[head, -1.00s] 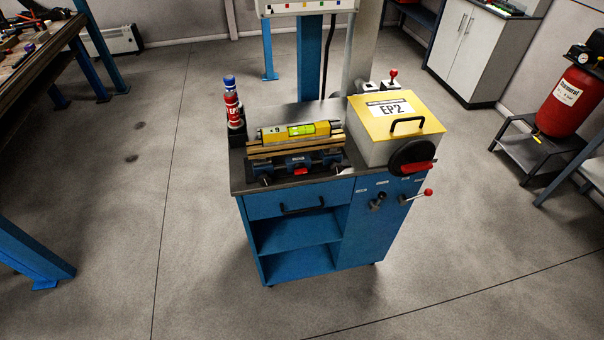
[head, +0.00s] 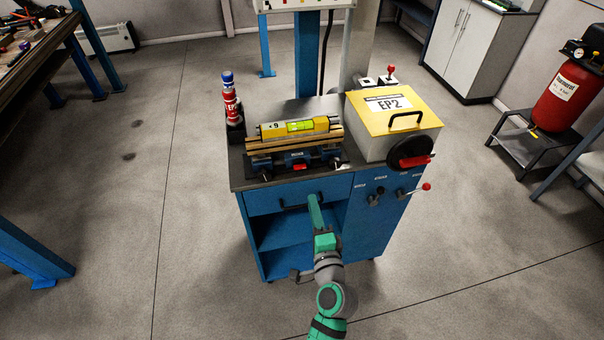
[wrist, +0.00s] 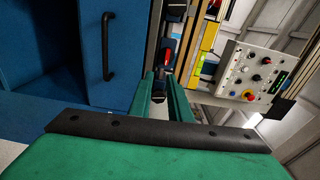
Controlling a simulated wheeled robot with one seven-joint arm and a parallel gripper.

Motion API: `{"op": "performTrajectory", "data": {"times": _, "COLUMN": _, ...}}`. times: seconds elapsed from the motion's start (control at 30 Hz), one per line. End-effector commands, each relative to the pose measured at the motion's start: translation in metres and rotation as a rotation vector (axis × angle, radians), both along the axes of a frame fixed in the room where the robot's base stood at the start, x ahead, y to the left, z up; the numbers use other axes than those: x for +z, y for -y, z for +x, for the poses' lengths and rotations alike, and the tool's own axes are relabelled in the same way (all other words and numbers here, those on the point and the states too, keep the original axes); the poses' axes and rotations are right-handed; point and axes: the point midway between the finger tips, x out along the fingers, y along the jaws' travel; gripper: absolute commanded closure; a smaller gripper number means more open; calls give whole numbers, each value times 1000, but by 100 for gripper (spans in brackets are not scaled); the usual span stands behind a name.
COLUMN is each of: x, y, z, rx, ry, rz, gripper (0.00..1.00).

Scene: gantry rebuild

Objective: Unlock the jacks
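A blue clamp-like fixture with dark ends (head: 296,162), which I take to hold the jacks, sits on the cart top under wooden strips. A small red lever (head: 300,167) shows at its front middle; it also shows in the wrist view (wrist: 168,56). My gripper (head: 314,200) is in front of the cart's drawer, below the fixture. In the wrist view its two green fingers (wrist: 163,92) are apart, with a dark and silver part visible between them; contact cannot be told.
A yellow level (head: 300,127) lies above the wooden strips. A yellow-lidded EP2 box (head: 394,115) with a red-handled black disc (head: 412,152) stands right. Levers (head: 412,191) stick out of the front panel. A drawer handle (head: 290,205) is beside my gripper. A red-and-blue bottle (head: 230,98) stands left.

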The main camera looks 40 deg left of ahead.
Motion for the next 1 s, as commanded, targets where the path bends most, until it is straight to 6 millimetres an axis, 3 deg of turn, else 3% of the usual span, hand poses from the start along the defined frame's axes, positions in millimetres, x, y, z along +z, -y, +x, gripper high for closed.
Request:
{"op": "performTrajectory", "data": {"times": 0.17, "x": 12, "y": -15, "z": 5, "rx": 46, "ry": -9, "rz": 33, "gripper": 83}}
{"op": "performTrajectory", "data": {"times": 0.7, "x": 13, "y": -77, "z": 57, "rx": 48, "ry": -8, "rz": 33, "gripper": 83}}
{"op": "performTrajectory", "data": {"times": 1.0, "x": 13, "y": -96, "z": 72, "rx": 48, "ry": -9, "rz": 33, "gripper": 83}}
